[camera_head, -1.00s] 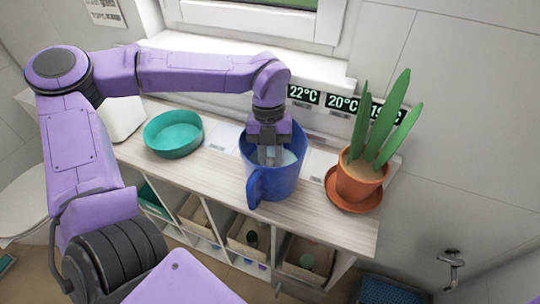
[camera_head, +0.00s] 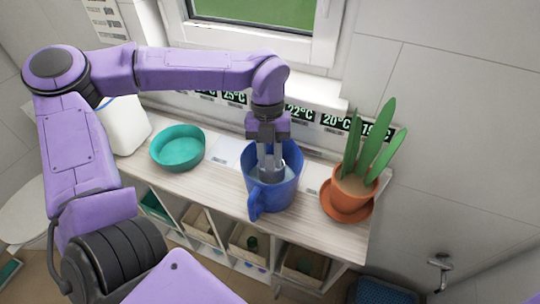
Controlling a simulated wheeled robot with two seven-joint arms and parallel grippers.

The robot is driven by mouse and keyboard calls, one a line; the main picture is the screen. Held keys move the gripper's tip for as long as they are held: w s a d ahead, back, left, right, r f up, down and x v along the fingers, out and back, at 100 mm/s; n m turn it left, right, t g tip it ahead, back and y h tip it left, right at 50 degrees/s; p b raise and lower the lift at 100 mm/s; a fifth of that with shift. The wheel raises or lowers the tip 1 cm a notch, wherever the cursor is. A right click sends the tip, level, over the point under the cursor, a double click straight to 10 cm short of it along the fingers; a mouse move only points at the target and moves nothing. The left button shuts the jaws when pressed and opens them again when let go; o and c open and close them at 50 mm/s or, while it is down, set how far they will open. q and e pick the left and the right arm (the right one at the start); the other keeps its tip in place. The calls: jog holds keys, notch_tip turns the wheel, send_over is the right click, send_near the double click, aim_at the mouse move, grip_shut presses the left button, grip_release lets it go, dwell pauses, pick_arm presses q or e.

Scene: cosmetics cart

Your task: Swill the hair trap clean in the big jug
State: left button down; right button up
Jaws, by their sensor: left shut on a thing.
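A big blue jug (camera_head: 277,199) stands upright on the pale wooden cart top, with its handle facing the front left and pale liquid inside. My left gripper (camera_head: 270,168) points straight down into the jug's mouth. Its fingers are shut on a grey round thing (camera_head: 271,174), likely the hair trap, which sits inside the rim near the liquid. The jug's walls and my fingers hide part of it, and I cannot tell how deep it dips. My right gripper is not in view.
A teal bowl (camera_head: 178,148) stands left of the jug, with a white container (camera_head: 124,124) further left. A potted plant (camera_head: 352,197) on an orange saucer stands close on the right. Temperature labels line the back. Open bins (camera_head: 249,243) sit below the top.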

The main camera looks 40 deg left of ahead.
pick_arm(q)
notch_tip(320, 180, up, 11)
jog(key=p, duration=0.8)
jog(key=shift+p, duration=0.4)
jog(key=shift+f, duration=0.15)
dwell(0.4)
